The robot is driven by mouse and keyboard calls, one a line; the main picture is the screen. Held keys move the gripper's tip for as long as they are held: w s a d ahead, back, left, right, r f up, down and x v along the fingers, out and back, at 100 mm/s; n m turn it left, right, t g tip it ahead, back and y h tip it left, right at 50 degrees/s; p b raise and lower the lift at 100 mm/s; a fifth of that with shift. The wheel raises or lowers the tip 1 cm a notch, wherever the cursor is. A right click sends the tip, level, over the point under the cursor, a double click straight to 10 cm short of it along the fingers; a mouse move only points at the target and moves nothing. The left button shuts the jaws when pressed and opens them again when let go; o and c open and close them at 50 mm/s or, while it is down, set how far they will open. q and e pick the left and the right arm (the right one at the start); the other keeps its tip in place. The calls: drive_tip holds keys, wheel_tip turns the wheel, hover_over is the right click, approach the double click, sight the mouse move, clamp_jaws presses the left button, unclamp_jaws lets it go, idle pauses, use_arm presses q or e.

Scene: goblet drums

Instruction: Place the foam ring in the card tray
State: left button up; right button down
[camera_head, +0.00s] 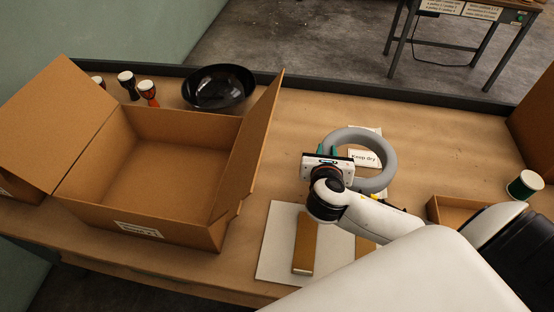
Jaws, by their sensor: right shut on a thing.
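The grey foam ring (391,160) is right of the middle of the bench. My right gripper (327,152) is shut on the left side of the ring, with its teal fingertips at the band. I cannot tell whether the ring rests on the bench or is slightly lifted. A shallow brown card tray (433,211) sits to the right of the ring, apart from it. Its right and front parts are hidden behind my right arm. My left gripper is not in view.
A large open carton (160,165) fills the left, its flap rising near a black bowl (218,88). Goblet drums (148,93) stand behind it. A "Keep dry" card (365,158) shows through the ring. A white board (280,240) carries brown strips. A green spool (524,185) stands far right.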

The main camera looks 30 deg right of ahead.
drive_tip(key=w+a+f, duration=0.1)
drive_tip(key=w+a, duration=0.1)
drive_tip(key=a, duration=0.1)
drive_tip(key=w+a, duration=0.3)
drive_tip(key=w+a+f, duration=0.1)
drive_tip(key=w+a, duration=0.1)
drive_tip(key=a, duration=0.1)
drive_tip(key=shift+w+a+f, duration=0.2)
drive_tip(key=shift+a+f, duration=0.05)
drive_tip(key=shift+f, duration=0.05)
wheel_tip(320, 180, down, 4)
drive_tip(key=shift+r, duration=0.1)
drive_tip(key=shift+w+a+f, duration=0.1)
drive_tip(key=shift+f, duration=0.25)
drive_tip(key=c, duration=1.2)
unclamp_jaws()
drive_tip(key=shift+f, duration=0.1)
drive_tip(key=shift+c, duration=0.2)
